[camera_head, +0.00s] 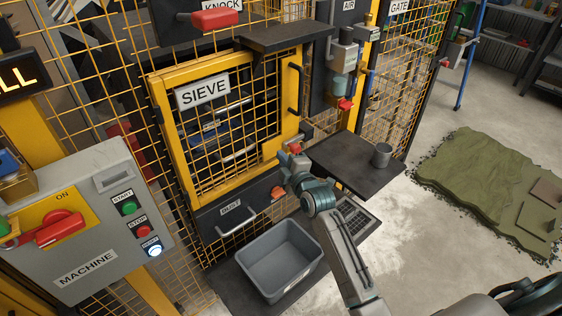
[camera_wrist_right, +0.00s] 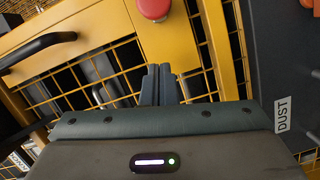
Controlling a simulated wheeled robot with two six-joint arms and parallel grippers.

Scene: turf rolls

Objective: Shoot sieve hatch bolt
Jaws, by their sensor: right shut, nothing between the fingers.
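The sieve hatch is a yellow-framed mesh door (camera_head: 283,82) with a SIEVE sign (camera_head: 203,91) and a black pull handle (camera_head: 297,90) on its right side. It appears to sit in its opening. A red knob (camera_head: 295,148), apparently the bolt's, is at its lower right; it also shows at the top of the right wrist view (camera_wrist_right: 153,8), on yellow metal. My right gripper (camera_head: 291,164) is shut and empty just below the knob. Its fingers (camera_wrist_right: 160,84) point toward the mesh, apart from the knob. The bolt's rod and socket cannot be made out. My left gripper is out of view.
A dust drawer (camera_head: 211,228) with a handle and orange knob is below the hatch. A grey bin (camera_head: 266,283) stands on the floor. The machine box (camera_head: 92,238) is at left.

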